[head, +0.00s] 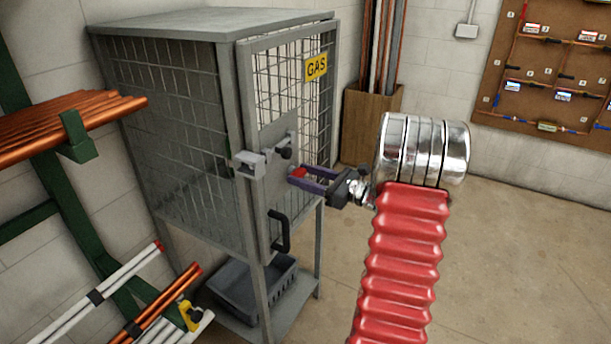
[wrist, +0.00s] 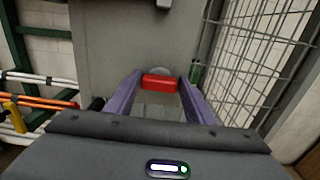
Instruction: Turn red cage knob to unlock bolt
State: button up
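The red knob (wrist: 159,81) is a bar lying level in the wrist view, with a pale round base behind it on the grey cage door plate. It shows as a small red patch in the head view (head: 299,172). My gripper (wrist: 160,84) has its two purple fingers on either side of the knob, one at each end of the bar, with no clear gap. In the head view my gripper (head: 302,178) reaches the door from the right.
The grey mesh gas cage (head: 180,110) stands with its door shut; a black handle (head: 279,232) is below the knob. A green rack with copper pipes (head: 60,127) is at left. A wooden pipe box (head: 369,124) stands behind. Floor to the right is clear.

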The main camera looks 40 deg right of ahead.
jog(key=c, duration=0.6)
jog(key=shift+d, duration=0.15)
jog(key=shift+n, duration=0.4)
jog(key=shift+c, duration=0.2)
jog(key=n, duration=0.2)
jog(key=shift+n, duration=0.3)
jog(key=n, duration=0.4)
jog(key=shift+a+n, duration=0.2)
jog(key=shift+n, duration=0.1)
jog(key=n, duration=0.5)
jog(key=shift+s+a+f, duration=0.1)
jog(key=shift+f, duration=0.05)
jog(key=n, duration=0.4)
jog(key=shift+a+f+n, duration=0.1)
jog(key=shift+f+n, duration=0.1)
jog(key=shift+n, duration=0.2)
